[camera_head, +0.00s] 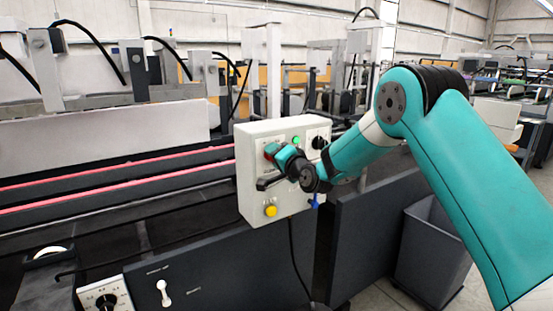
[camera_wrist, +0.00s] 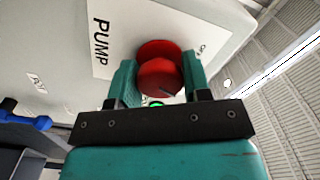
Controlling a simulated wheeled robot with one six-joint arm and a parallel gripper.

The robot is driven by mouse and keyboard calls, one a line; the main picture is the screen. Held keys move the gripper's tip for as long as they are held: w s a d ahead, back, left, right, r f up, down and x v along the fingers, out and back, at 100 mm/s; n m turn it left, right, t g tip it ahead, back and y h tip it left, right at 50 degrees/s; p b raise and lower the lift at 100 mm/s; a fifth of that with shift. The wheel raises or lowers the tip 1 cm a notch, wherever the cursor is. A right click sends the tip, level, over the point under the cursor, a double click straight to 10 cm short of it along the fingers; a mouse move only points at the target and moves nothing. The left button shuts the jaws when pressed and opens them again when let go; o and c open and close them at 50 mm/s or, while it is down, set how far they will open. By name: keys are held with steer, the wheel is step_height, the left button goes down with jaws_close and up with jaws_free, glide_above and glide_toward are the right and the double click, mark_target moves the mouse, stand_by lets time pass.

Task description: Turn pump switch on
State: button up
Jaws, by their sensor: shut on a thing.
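The pump switch is a red round knob (camera_wrist: 160,72) beside a white label reading PUMP (camera_wrist: 99,40) in the wrist view. It sits on the face of a pale control box (camera_head: 251,203), which stands at the middle of the head view. My gripper (camera_wrist: 159,78) has one teal finger on each side of the red knob and is shut on it. In the head view my gripper (camera_head: 279,155) is at the upper left of the box face and largely covers the knob. The knob's on or off position cannot be told.
The box also carries a green button (camera_head: 296,140), a black knob (camera_head: 319,142) and a yellow button (camera_head: 271,211). A blue part (camera_head: 316,201) sits at its lower right. Dark machine rails with red strips (camera_head: 120,185) run left. A grey bin (camera_head: 433,255) stands right.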

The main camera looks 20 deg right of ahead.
steer(key=shift+d+m, duration=0.1)
steer(key=shift+m, duration=0.7)
steer(key=shift+r, duration=0.1)
steer(key=o, duration=0.9)
steer(key=b+v, duration=0.7)
steer(key=v, duration=1)
steer(key=shift+s+b, duration=0.1)
steer(key=shift+b, duration=0.25)
